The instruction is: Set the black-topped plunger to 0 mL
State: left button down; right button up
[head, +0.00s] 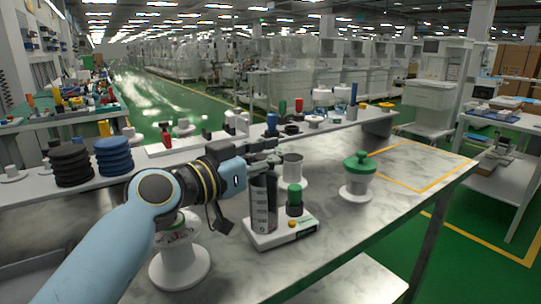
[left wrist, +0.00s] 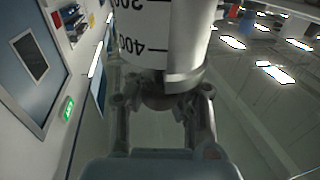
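I cannot make out a black top there. My right gripper is not in view.
A green-capped post (head: 294,200) stands on the same base, right of the cylinder. A white stand with a green knob (head: 358,163) is further right. A white spool-like stand (head: 178,265) is below my arm. The marble table's right end is clear, with a yellow outline.

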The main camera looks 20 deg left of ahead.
aim_at(271, 170)
pick_arm(q)
jog(key=c, duration=1)
grip_release()
jog(key=shift+s+f, duration=0.1)
jog(key=shift+f, duration=0.35)
jog(key=shift+r, duration=0.1)
notch_tip(271, 170, up, 11)
jog(key=shift+f, duration=0.2)
